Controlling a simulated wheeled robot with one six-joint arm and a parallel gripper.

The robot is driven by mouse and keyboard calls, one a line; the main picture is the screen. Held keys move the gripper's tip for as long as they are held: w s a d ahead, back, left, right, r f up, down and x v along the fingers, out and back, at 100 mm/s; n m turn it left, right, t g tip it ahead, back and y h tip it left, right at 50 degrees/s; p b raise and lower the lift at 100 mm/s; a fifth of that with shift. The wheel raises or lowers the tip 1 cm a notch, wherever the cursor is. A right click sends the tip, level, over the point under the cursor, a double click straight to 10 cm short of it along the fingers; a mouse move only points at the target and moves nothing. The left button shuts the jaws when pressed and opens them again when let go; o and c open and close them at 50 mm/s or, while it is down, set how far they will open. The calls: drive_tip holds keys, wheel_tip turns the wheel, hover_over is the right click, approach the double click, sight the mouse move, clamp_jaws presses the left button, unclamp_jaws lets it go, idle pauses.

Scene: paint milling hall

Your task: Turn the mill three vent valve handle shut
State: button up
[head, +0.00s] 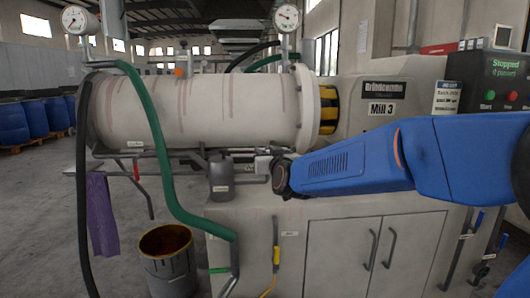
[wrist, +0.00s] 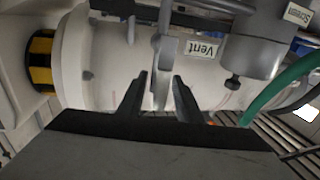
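The vent valve handle (wrist: 165,58) is a grey flat lever in the wrist view, hanging from a pipe fitting beside a white "Vent" label (wrist: 203,49). My gripper (wrist: 161,80) has its two black fingers apart, one on each side of the handle's lower part. Narrow gaps show between handle and fingers, so it does not look clamped. In the head view my blue arm reaches in from the right to the pipework under the Mill 3 (head: 382,109) cylinder (head: 205,112); fingers and handle are hidden there.
A grey bottle (head: 221,182) stands on the cabinet ledge left of my wrist. A green hose (head: 150,125) and a dark hose (head: 82,190) hang at the left. A bucket (head: 168,262) stands on the floor. The panel (head: 508,75) reads "Stopped". A grey cylindrical part (wrist: 250,45) is near the fingers.

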drive_tip(key=shift+w, duration=0.3)
drive_tip(key=shift+a, duration=0.1)
drive_tip(key=shift+c, duration=0.4)
clamp_jaws()
drive_tip(key=d+f+m+t+h, duration=0.1)
drive_tip(key=d+f+m, duration=0.1)
drive_tip(key=m, duration=0.8)
drive_tip(key=d+f+m+t+h, duration=0.1)
drive_tip(key=d+f+m+h, duration=0.1)
drive_tip(key=m, duration=0.8)
drive_tip(key=shift+d+f+t, duration=0.3)
drive_tip(key=shift+d+f, duration=0.25)
drive_tip(key=shift+d, duration=0.75)
drive_tip(key=shift+f, duration=0.1)
